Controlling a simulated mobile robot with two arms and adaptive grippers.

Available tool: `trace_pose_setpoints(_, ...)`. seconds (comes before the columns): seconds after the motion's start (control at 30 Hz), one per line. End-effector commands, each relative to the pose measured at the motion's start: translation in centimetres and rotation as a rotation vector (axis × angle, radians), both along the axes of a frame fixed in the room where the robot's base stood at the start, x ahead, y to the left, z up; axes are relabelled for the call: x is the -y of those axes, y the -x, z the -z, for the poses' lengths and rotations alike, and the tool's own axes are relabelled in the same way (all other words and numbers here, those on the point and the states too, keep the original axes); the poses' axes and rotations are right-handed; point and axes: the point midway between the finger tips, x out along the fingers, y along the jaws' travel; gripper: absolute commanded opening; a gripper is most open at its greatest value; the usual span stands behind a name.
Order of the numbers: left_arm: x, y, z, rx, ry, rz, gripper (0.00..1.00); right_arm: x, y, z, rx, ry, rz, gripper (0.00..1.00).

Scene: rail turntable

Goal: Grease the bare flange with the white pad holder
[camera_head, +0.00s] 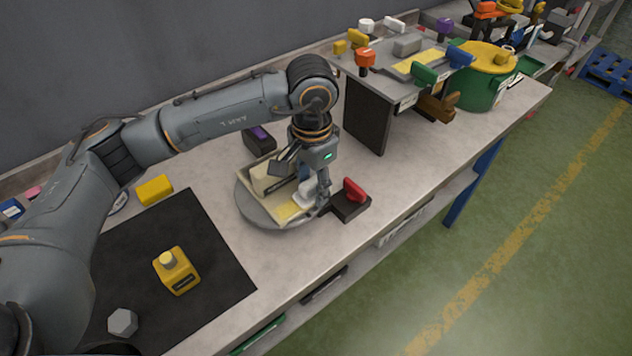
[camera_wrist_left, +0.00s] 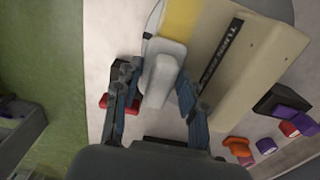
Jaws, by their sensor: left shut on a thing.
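My left gripper (camera_head: 318,197) points down at the near right side of a grey round turntable (camera_head: 262,216). It is shut on the white pad holder (camera_head: 306,190), which also shows between the fingers in the wrist view (camera_wrist_left: 160,78). A cream rail-like piece (camera_head: 272,178) with a dark lettered strip lies on the turntable, and it fills the upper right of the wrist view (camera_wrist_left: 255,60). A yellow patch (camera_head: 287,211) lies on its near part, close to the pad holder (camera_wrist_left: 183,18). I cannot tell whether the pad touches it. My right gripper is not in view.
A dark block with a red handle (camera_head: 354,190) stands just right of the turntable. A dark block with a purple top (camera_head: 260,138) stands behind it. A grey raised shelf (camera_head: 368,118) holds coloured-handled tools.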

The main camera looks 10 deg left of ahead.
Motion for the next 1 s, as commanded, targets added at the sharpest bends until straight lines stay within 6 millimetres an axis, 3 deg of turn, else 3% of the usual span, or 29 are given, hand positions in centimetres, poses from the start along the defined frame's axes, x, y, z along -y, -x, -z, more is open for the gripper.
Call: trace_pose_setpoints(1.0, -2.0, 2.5, 0.1, -0.006, -0.004, 0.0, 0.15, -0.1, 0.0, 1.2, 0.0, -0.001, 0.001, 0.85)
